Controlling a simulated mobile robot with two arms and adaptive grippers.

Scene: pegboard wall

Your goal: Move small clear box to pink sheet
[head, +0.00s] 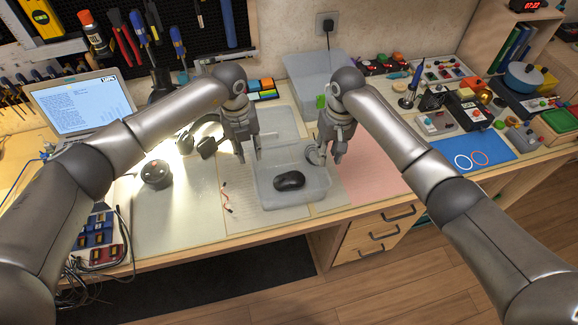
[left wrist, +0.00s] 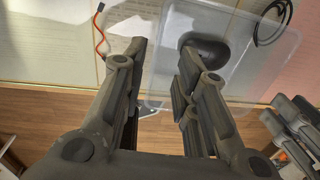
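The small clear box (head: 262,187) stands on the bench in front of me with a black mouse (head: 289,180) in it. It also shows in the left wrist view (left wrist: 237,82). The pink sheet (head: 378,172) lies flat to the right of the box. My left gripper (head: 243,158) is open above the box's left side; in the left wrist view its fingers (left wrist: 164,58) are apart, seemingly on either side of the left wall. My right gripper (head: 330,158) is above the box's right side, fingers apart and empty. I see no contact with the box.
A larger clear bin (head: 318,75) stands at the back wall. A coiled cable (head: 313,154) is by the box's far right corner. A red wire (head: 226,197) lies left of the box. A blue mat (head: 472,158) lies right of the pink sheet. The sheet's visible part is bare.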

